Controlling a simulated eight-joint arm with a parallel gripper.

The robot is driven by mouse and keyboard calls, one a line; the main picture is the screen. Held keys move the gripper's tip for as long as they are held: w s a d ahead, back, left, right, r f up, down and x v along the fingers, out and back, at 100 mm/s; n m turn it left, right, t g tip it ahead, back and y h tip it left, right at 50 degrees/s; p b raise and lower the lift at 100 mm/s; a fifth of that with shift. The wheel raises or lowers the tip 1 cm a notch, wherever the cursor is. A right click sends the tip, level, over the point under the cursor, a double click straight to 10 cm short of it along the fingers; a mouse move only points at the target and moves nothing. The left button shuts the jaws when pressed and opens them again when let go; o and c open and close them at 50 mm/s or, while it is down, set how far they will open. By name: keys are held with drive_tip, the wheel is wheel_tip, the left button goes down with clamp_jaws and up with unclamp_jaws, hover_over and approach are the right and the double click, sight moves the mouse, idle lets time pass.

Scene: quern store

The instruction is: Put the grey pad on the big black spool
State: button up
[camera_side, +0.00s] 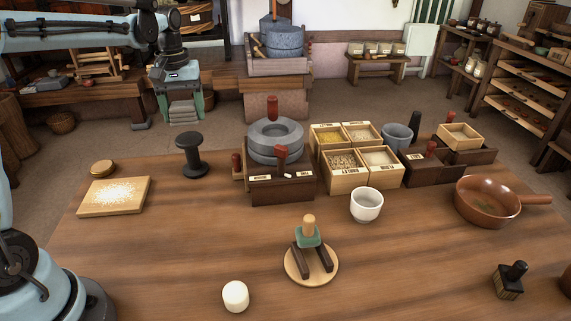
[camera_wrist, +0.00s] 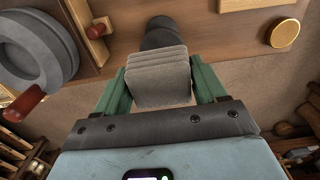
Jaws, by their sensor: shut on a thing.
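The grey pad (camera_side: 183,111), a soft-looking stack of layers, is held between the green fingers of my gripper (camera_side: 183,117). In the wrist view the pad (camera_wrist: 158,80) sits between both fingers (camera_wrist: 160,75). The big black spool (camera_side: 191,160) stands upright on the wooden table at the back left, with a wide top and base and a narrow waist. The pad hangs just above its top and slightly left of it in the side view, with a small gap. In the wrist view the spool (camera_wrist: 158,32) shows beyond the pad, which hides part of it.
A floured board (camera_side: 113,196) and a small round lid (camera_side: 102,167) lie left of the spool. A stone quern (camera_side: 275,140) on a wooden box stands to its right. A white cylinder (camera_side: 235,296) and a round board with a green block (camera_side: 307,236) are nearer the front.

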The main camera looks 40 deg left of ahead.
sight(189, 138)
drive_tip(key=shift+w+a+f, duration=0.1)
drive_tip(key=shift+a+f, duration=0.2)
drive_tip(key=shift+f, duration=1.9)
drive_tip(key=shift+f, duration=0.1)
drive_tip(key=o, duration=1)
